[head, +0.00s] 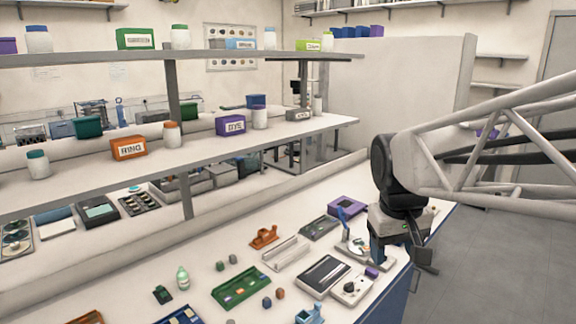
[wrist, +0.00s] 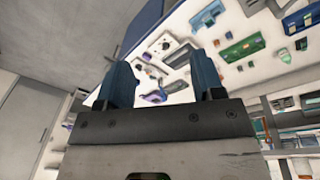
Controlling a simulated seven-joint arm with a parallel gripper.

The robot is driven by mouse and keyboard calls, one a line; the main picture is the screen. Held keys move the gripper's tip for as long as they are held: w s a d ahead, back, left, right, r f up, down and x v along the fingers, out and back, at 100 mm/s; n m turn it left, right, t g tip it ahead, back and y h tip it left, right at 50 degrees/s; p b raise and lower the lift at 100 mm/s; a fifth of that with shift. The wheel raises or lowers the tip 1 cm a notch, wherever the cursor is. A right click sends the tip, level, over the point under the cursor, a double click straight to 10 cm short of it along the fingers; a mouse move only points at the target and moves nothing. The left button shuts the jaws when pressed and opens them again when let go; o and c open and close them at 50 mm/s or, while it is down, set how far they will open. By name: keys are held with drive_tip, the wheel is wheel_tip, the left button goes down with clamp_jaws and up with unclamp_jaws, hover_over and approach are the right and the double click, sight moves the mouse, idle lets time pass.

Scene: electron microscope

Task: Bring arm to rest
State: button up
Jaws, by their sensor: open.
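My gripper (head: 402,258) hangs from my arm at the right end of the white bench (head: 222,300) in the head view, with its fingers pointing down. In the wrist view, the two blue fingers of my gripper (wrist: 163,78) stand wide apart with nothing between them. My gripper is open and empty. In the head view it covers part of the bench's right edge; I cannot tell its exact height above the top.
A microscope-like device (head: 354,246), a purple box (head: 347,206) and a white control box (head: 351,289) stand close left of my gripper. A green tray (head: 240,288) lies farther left. Loaded shelves (head: 200,138) rise behind. The floor (head: 500,265) at right is clear.

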drive_tip(key=s+f+m, duration=0.1)
drive_tip(key=s+f, duration=0.2)
drive_tip(key=s, duration=0.3)
drive_tip(key=s+f+t, duration=0.1)
drive_tip(key=s+f, duration=0.3)
drive_tip(key=s, duration=0.3)
drive_tip(key=shift+s+a+m+y, duration=0.2)
drive_tip(key=shift+a+m+y, duration=0.1)
drive_tip(key=shift+a+m, duration=0.15)
idle(0.4)
